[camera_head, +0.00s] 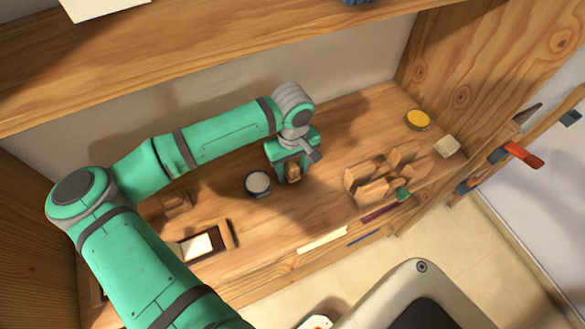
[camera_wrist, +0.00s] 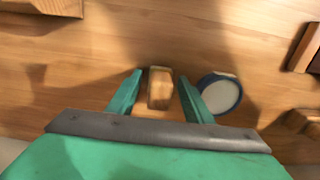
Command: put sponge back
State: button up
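My gripper (camera_head: 290,168) is over the middle of the wooden worktop, pointing down. In the wrist view its two green fingers (camera_wrist: 160,75) are apart, with a small light-brown block (camera_wrist: 160,90) between them and a gap on each side. The block also shows under my gripper in the head view (camera_head: 293,172). I cannot tell whether this block is the sponge. A pale, pad-like piece (camera_head: 447,146) lies at the right end of the worktop and may be a sponge, but it is too small to be sure.
A round white-topped container with a blue rim (camera_wrist: 219,93) stands close beside the right finger. A wooden rack (camera_head: 372,190) and a yellow round tin (camera_head: 417,119) are to the right. A dark tray (camera_head: 222,237) is at front left. A shelf (camera_head: 200,60) overhangs the back.

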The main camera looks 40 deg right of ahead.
aim_at(292, 165)
jog(key=shift+r, duration=0.1)
notch_tip(292, 165, up, 7)
jog(key=shift+a+f, duration=0.1)
jog(key=shift+f, duration=0.1)
jog(key=shift+r, duration=0.5)
dwell(0.4)
